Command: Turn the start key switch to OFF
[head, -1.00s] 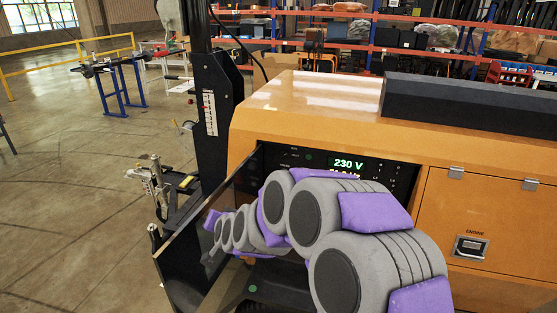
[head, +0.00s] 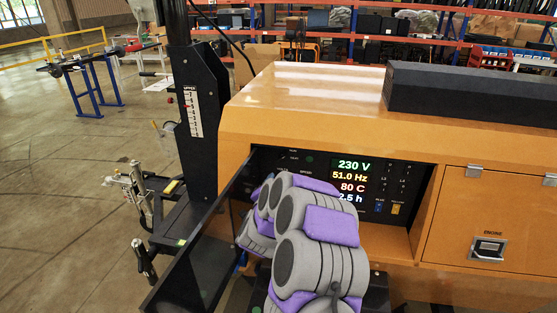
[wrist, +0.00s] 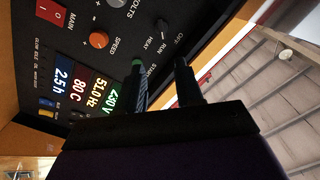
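The orange generator's dark control panel (head: 318,170) is lit behind the open cover. In the wrist view, a dark switch knob (wrist: 163,27) is at the top centre, with RUN, HEAT and OFF lettering close below it. I take it for the start key switch; its setting is too unclear to tell. My gripper (wrist: 160,72) is in front of the panel, its two dark fingers apart with nothing between them. It appears apart from the knob. In the head view my grey and purple arm hides the gripper and the panel's lower left part.
A green button (wrist: 137,64) is beside the left finger. An orange SPEED knob (wrist: 98,39) and a red MAIN switch (wrist: 50,12) are farther left. The open dark cover (head: 200,245) stands left of my arm. The generator's orange housing (head: 300,95) surrounds the panel recess.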

